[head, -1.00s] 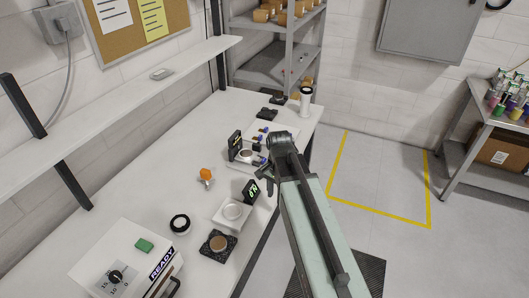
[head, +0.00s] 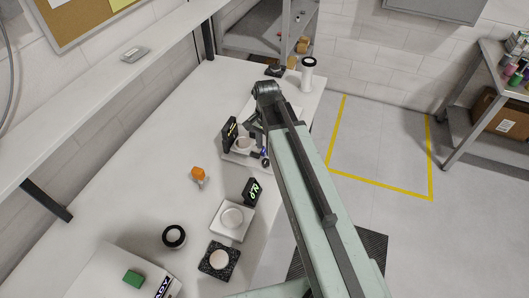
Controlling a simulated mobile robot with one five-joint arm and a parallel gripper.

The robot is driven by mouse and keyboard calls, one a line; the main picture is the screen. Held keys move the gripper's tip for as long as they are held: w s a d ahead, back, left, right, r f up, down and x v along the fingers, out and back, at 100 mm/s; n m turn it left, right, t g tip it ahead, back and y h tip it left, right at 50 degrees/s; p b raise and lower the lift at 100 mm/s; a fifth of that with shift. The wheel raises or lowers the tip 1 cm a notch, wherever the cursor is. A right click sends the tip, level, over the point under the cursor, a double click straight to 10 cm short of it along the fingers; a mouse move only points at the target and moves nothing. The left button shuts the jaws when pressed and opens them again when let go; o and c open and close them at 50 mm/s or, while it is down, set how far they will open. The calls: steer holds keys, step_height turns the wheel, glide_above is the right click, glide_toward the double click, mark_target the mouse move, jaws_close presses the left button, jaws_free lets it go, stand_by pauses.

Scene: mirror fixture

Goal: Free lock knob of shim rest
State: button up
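A fixture (head: 242,144) with an upright black panel and a round pale disc on a light plate stands on the bench, left of my arm. A small blue part (head: 264,152) shows at its right side, beside the arm. I cannot make out which part is the shim rest or its lock knob. My gripper (head: 257,121) is a small dark shape just below the arm's far end, over the back of the fixture. The arm partly covers it, and its fingers are too small to tell open from shut. Contact with the fixture cannot be told.
An orange-topped part (head: 198,174), a green-digit display (head: 252,190), a white plate with a disc (head: 232,220), a speckled dark block (head: 219,260) and a black ring (head: 174,236) stand nearer. A white cylinder (head: 308,72) stands behind. The bench's left middle is clear.

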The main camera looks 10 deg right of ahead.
mark_target(266, 160)
step_height(266, 160, down, 8)
steer(key=b, duration=0.8)
steer(key=shift+r, duration=0.1)
jaws_close()
